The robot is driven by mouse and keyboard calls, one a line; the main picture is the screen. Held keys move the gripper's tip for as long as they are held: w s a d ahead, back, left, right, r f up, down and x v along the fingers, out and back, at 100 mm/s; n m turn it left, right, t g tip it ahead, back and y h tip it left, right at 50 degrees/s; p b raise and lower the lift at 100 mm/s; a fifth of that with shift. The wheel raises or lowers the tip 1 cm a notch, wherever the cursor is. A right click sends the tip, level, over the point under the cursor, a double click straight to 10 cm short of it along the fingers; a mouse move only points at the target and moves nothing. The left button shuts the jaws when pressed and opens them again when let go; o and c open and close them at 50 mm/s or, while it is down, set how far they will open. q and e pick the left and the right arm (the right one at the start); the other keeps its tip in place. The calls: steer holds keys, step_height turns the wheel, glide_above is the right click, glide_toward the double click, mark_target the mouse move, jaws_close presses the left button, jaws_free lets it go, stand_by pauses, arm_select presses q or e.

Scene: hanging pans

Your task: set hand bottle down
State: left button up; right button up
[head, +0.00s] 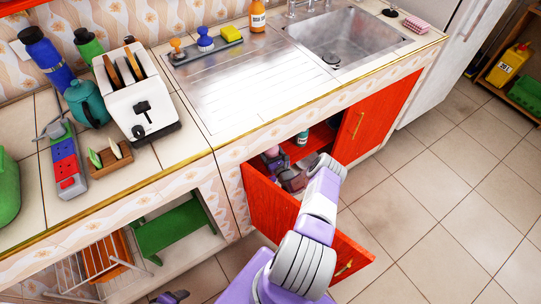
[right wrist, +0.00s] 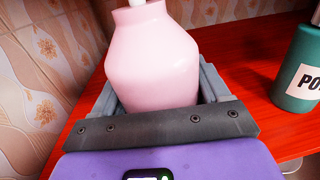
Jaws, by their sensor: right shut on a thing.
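The hand bottle (right wrist: 152,50) is pale pink with a rounded shoulder and a white neck, cut off at the top of the right wrist view. My right gripper (right wrist: 160,92) is shut on it, one finger on each side. The bottle stands about upright above the red shelf (right wrist: 248,70) inside the sink cabinet. Its base is hidden by my gripper, so I cannot tell whether it touches the shelf. In the head view my right arm reaches into the cabinet. A small purple and dark part, probably my left gripper (head: 170,297), shows at the bottom edge; its jaws are unclear.
A teal bottle (right wrist: 300,65) with a white label stands on the shelf right of the pink bottle. A patterned wall (right wrist: 45,75) is close on the left. Bare shelf lies between the bottles.

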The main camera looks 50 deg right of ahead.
step_height(320, 180, down, 3)
steer(key=shift+w+f+b, duration=0.1)
steer(key=shift+b, duration=0.65)
steer(key=o, duration=1.4)
steer(key=shift+s+a, duration=0.1)
steer(key=shift+s, duration=0.1)
steer(key=p+v, duration=0.4)
steer(key=v, duration=0.7)
steer(key=shift+s, duration=0.35)
